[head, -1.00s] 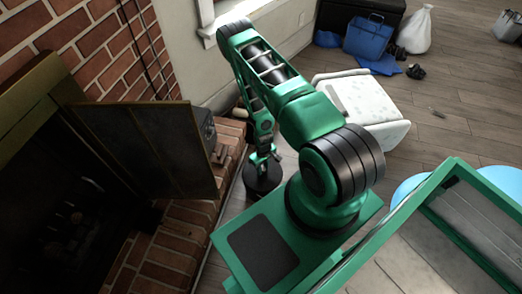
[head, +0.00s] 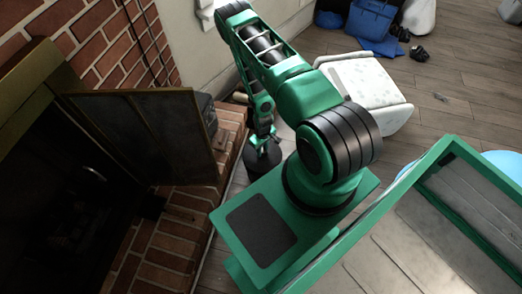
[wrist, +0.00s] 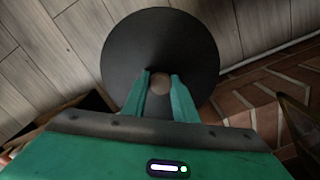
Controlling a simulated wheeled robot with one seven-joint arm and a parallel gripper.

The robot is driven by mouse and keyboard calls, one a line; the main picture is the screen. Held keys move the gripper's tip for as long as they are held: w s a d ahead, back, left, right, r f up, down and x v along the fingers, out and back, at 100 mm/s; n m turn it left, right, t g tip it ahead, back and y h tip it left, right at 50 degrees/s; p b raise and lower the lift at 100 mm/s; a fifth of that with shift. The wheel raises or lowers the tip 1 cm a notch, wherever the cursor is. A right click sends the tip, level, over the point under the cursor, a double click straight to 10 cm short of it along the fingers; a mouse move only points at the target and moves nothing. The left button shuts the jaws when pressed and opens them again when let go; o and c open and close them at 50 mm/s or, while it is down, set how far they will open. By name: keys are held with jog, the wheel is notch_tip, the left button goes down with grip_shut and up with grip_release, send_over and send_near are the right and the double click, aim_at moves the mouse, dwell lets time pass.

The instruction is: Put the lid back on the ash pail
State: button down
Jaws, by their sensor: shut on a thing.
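The lid is a round dark grey disc (wrist: 160,30) with a small knob (wrist: 161,82), seen from above in the wrist view. My gripper (wrist: 160,88) has its two green fingers on either side of the knob and is shut on it. In the head view my gripper (head: 262,136) points down with the dark lid (head: 262,160) below it, low beside the brick hearth. I cannot make out the ash pail. The lid and arm cover what is under them, so I cannot tell whether the lid rests on anything.
The brick hearth (head: 185,215) and open fireplace door (head: 145,135) are left of the lid. A dark grey object (head: 207,110) sits behind the door.

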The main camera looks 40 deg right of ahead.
jog(key=shift+f, duration=2.55)
jog(key=shift+f, duration=0.15)
dwell(0.4)
jog(key=c, duration=0.9)
grip_release()
jog(key=shift+r, duration=3.55)
grip_shut()
